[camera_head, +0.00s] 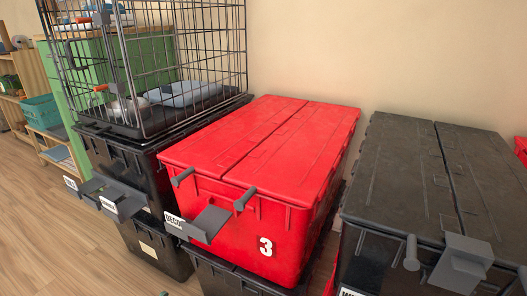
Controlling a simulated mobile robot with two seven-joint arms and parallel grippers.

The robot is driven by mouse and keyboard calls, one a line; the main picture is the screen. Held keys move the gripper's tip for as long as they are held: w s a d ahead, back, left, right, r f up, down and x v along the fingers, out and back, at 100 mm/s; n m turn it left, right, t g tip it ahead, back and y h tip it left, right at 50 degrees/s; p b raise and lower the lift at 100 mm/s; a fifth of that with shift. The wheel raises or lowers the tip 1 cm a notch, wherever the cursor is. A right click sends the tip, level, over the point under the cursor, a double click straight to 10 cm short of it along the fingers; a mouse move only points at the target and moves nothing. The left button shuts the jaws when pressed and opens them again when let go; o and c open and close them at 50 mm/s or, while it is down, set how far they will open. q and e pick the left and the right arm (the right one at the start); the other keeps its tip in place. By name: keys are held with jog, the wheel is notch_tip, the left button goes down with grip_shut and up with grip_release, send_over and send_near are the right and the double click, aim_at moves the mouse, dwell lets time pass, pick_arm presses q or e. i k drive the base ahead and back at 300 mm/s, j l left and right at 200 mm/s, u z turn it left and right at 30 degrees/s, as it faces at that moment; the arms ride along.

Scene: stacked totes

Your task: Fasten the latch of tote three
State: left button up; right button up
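Tote three is the red tote (262,232) in the middle, with a white "3" on its front and a white label reading "DECOR". Its red two-panel lid (262,140) lies closed on top. A grey latch plate (205,224) juts outward and down from the front wall, below the lid's edge and apart from it. Two grey pegs, one at the left (183,177) and one at the right (244,198), stick out near the lid's front edge. Neither of my grippers is in view.
Tote three stands on a black tote (222,276). A black tote (400,185) with its own grey latch (463,262) is close at right. At left, a wire cage (207,45) stands on stacked black totes (128,165). Bare wooden floor (60,240) lies at front left.

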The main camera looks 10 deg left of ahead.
aim_at(205, 227)
jog(key=k+j, duration=0.25)
jog(key=k, duration=0.2)
jog(key=k+j, duration=0.25)
jog(key=k, duration=0.25)
